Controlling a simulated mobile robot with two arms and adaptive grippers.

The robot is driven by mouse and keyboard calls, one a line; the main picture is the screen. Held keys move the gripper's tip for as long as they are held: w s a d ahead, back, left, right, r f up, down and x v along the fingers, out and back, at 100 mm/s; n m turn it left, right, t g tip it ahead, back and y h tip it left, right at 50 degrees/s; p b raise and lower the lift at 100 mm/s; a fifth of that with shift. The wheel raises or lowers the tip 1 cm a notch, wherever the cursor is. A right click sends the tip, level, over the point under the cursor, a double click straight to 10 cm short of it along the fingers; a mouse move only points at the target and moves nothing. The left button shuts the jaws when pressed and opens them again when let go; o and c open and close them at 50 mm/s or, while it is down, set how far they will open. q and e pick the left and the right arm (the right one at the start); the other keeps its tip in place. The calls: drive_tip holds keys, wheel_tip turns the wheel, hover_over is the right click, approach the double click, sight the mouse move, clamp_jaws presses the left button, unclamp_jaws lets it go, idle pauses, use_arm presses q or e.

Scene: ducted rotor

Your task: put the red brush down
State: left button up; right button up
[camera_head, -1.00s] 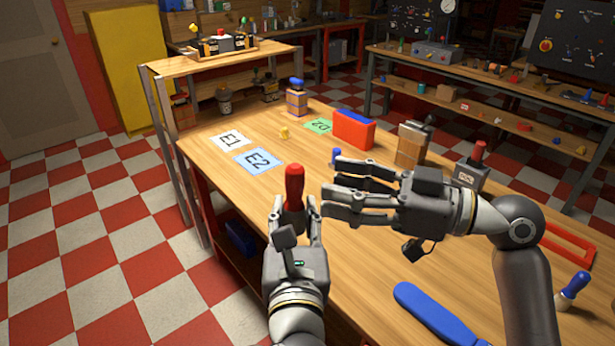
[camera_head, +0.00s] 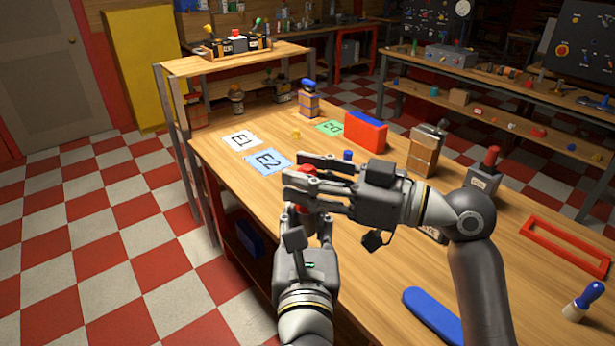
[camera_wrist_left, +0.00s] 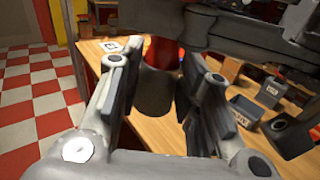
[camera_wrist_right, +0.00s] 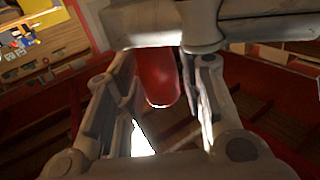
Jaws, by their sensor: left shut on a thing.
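The red brush (camera_head: 304,211) stands roughly upright in my left gripper (camera_head: 307,222), over the near-left part of the bench. In the right wrist view, the handle (camera_wrist_right: 160,80) is between those fingers, with a gap visible; the fingers look open. The right hand hides part of the brush in the head view.
The blue E2 card (camera_head: 267,162), white E1 card (camera_head: 240,140) and green card (camera_head: 330,127) lie beyond the grippers.

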drive_tip(key=c, duration=0.4)
use_arm(q)
drive_tip(key=o, duration=0.6)
use_arm(e)
clamp_jaws()
use_arm(q)
drive_tip(key=o, duration=0.5)
